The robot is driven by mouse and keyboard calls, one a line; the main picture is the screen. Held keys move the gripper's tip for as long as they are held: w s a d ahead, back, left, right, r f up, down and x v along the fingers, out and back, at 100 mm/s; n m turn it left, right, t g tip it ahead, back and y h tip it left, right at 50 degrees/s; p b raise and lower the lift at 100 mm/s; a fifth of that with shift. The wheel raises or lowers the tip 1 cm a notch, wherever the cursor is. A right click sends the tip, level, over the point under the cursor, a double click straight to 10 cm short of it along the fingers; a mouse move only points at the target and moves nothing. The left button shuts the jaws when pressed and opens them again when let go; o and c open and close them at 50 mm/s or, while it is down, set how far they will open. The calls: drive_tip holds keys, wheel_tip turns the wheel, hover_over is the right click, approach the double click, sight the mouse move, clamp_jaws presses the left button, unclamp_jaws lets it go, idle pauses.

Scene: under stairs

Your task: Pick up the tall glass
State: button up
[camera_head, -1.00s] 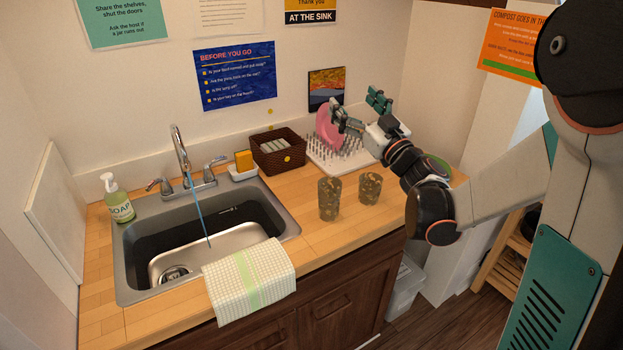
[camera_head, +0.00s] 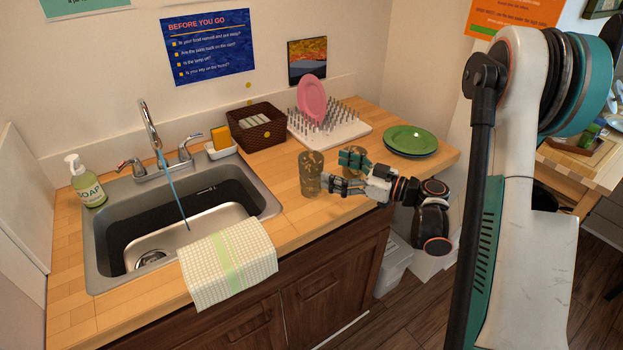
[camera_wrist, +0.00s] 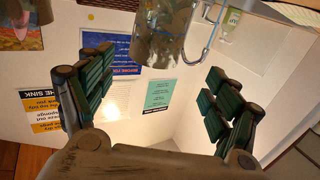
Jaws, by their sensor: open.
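The tall glass (camera_head: 311,175), clear with a brownish speckled pattern, stands upright on the wooden counter right of the sink. My gripper (camera_head: 343,171) is open and empty just to its right, fingers pointing left toward it. A shorter glass of like pattern stands behind my gripper and is mostly hidden by it. In the wrist view a speckled glass (camera_wrist: 160,38), apparently the tall one, is cut off by the top edge. It lies beyond and between my spread fingers (camera_wrist: 158,92); no contact shows.
A white peg rack (camera_head: 350,127) holds a pink plate (camera_head: 312,97). A green plate (camera_head: 410,138) lies on the counter at right. A brown basket (camera_head: 256,128) stands behind, and a towel (camera_head: 228,265) hangs over the front edge. The sink (camera_head: 115,230) is at left.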

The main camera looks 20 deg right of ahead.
sight(301, 156)
drive_tip(key=x, duration=0.3)
drive_tip(key=shift+w+d+b+x, duration=0.1)
drive_tip(key=shift+b+x, duration=0.25)
drive_tip(key=shift+x, duration=0.55)
drive_tip(key=shift+w+d+b+x, duration=0.1)
drive_tip(key=shift+b+x, duration=0.3)
drive_tip(key=shift+x, duration=0.45)
drive_tip(key=shift+w+d+b+x, duration=0.15)
drive_tip(key=shift+b+x, duration=0.2)
drive_tip(key=shift+x, duration=0.55)
drive_tip(key=shift+f, duration=0.1)
drive_tip(key=c, duration=1.6)
drive_tip(key=shift+c, duration=0.2)
wheel_tip(301, 156, up, 20)
drive_tip(key=p, duration=0.6)
drive_tip(key=shift+p, duration=0.3)
